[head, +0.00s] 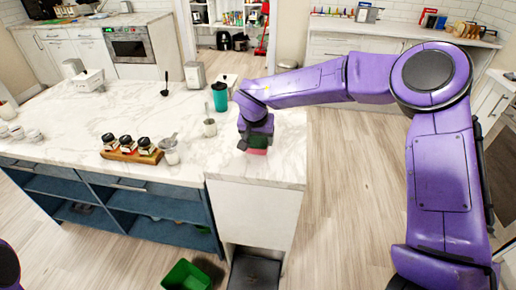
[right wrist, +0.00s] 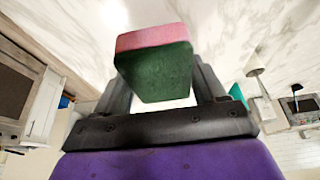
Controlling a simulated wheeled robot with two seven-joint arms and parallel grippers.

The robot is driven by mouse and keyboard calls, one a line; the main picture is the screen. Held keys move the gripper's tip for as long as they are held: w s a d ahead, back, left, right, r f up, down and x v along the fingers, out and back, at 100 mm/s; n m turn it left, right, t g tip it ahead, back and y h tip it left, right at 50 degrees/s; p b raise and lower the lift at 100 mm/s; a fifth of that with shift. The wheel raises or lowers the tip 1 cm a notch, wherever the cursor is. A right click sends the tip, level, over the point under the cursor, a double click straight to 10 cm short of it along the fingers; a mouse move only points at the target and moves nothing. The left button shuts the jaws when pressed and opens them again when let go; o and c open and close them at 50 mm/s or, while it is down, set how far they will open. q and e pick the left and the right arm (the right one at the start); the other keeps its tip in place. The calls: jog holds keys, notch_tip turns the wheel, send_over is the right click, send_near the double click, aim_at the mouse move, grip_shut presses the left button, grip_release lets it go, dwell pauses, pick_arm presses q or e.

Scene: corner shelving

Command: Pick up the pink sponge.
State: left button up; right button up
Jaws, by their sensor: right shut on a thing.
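The pink sponge (right wrist: 150,37) has a pink layer and a dark green layer. In the right wrist view it sits between the two fingers of my right gripper (right wrist: 160,88), which is shut on it. In the head view my right gripper (head: 256,138) is over the right end of the marble island, and the sponge (head: 256,151) shows just below it as a green and pink strip. I cannot tell whether the sponge touches the countertop. My left gripper is not in view; only a bit of purple shows at the lower left edge.
The marble island (head: 75,120) spreads left of my right arm. A green bin (head: 186,276) is on the floor. Floor right of the island is clear.

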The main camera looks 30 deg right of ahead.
aim_at(258, 143)
jog(key=s+r, duration=0.1)
jog(key=s+a+r, duration=0.1)
jog(key=r, duration=0.1)
jog(key=s+a+r, duration=0.1)
jog(key=r, duration=0.1)
jog(key=shift+s+a+b, duration=0.1)
jog(key=shift+s+b, duration=0.2)
jog(key=shift+s, duration=0.1)
jog(key=s+a+r+b, duration=0.1)
jog(key=s+a+r, duration=0.3)
jog(key=s, duration=0.4)
jog(key=shift+a+r, duration=0.2)
jog(key=shift+a, duration=0.3)
